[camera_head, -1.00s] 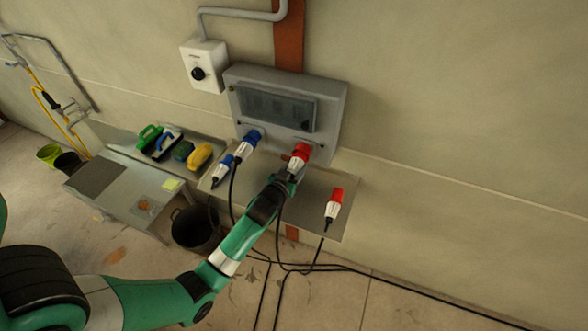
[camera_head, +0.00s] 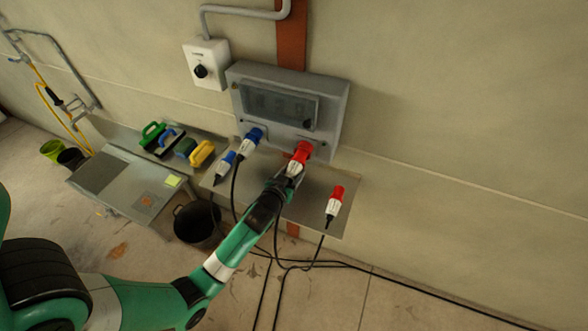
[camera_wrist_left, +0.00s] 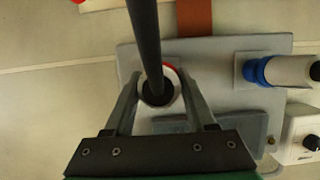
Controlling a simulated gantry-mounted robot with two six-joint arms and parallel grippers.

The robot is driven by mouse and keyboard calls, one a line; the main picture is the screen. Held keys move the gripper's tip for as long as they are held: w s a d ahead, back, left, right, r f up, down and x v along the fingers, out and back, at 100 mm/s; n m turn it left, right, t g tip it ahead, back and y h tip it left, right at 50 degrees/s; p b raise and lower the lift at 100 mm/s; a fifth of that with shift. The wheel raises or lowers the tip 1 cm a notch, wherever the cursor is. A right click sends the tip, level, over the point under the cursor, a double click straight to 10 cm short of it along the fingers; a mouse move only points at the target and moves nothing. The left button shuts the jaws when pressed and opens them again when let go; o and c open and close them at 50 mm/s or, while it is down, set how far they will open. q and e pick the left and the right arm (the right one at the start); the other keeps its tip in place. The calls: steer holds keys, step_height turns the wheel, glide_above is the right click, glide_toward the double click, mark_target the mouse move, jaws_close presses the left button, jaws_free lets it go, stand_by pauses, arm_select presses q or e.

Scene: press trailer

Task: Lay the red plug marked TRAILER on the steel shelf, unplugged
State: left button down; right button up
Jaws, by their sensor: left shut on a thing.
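A red plug with a white body (camera_head: 296,165) is at the red socket on the lower right front of the grey socket box (camera_head: 338,115). My left gripper (camera_head: 287,177) is shut on this plug's body. In the left wrist view my left gripper (camera_wrist_left: 160,103) has a finger on each side of the plug (camera_wrist_left: 171,76), and its black cable runs up across the picture. Whether the plug is fully seated is hard to tell. A second red and white plug (camera_head: 335,205) lies on the right of the steel shelf (camera_head: 310,207). No TRAILER lettering is readable. My right gripper is not in view.
A blue plug (camera_head: 250,140) sits in the box's left socket, and another blue plug (camera_head: 225,165) lies on the shelf's left. Black cables hang below. A white switch box (camera_head: 207,65) is above left. Bare shelf shows between my gripper and the lying red plug.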

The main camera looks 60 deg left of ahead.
arm_select(q)
steer(key=shift+s+d+p, duration=0.45)
steer(key=shift+s+d, duration=1.2)
steer(key=shift+s, duration=0.15)
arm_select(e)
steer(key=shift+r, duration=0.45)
